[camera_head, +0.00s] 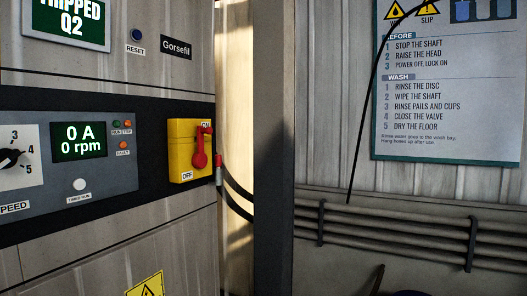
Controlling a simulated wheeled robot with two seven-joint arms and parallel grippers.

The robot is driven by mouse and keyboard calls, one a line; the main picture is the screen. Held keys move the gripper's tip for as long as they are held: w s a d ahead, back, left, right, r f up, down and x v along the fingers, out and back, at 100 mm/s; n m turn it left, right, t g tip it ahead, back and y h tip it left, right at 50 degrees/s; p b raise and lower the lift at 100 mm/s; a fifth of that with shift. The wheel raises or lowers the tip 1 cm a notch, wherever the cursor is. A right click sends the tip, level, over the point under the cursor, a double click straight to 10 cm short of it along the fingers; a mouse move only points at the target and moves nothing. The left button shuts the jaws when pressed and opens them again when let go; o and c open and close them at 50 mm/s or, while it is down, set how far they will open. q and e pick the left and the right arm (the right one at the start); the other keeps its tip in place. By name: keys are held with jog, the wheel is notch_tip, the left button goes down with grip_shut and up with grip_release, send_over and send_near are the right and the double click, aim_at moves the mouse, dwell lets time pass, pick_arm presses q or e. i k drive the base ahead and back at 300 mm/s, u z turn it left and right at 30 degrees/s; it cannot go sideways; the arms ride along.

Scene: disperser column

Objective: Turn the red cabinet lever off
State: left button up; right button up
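The red lever (200,147) sits on a yellow switch box (182,168) at the right edge of the grey cabinet's dark panel (90,203). The lever stands roughly upright. Its upper end is beside the ON label at the top of the box, and its wider round part is lower down. The OFF label (187,176) is at the bottom of the box, clear of the lever. Neither of my grippers can be made out in this view, and nothing is seen touching the lever.
A display (79,141) reads 0 A, 0 rpm; another (66,22) reads TRIPPED Q2. A blue RESET button (137,35) is above. Dark cables (236,190) leave the cabinet's right side beside a dark post (273,150). A wash sign (447,90) and pipes (400,232) are right.

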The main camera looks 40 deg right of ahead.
aim_at(199, 160)
jog(key=z, duration=1.05)
jog(key=i, duration=0.3)
jog(key=u, duration=0.05)
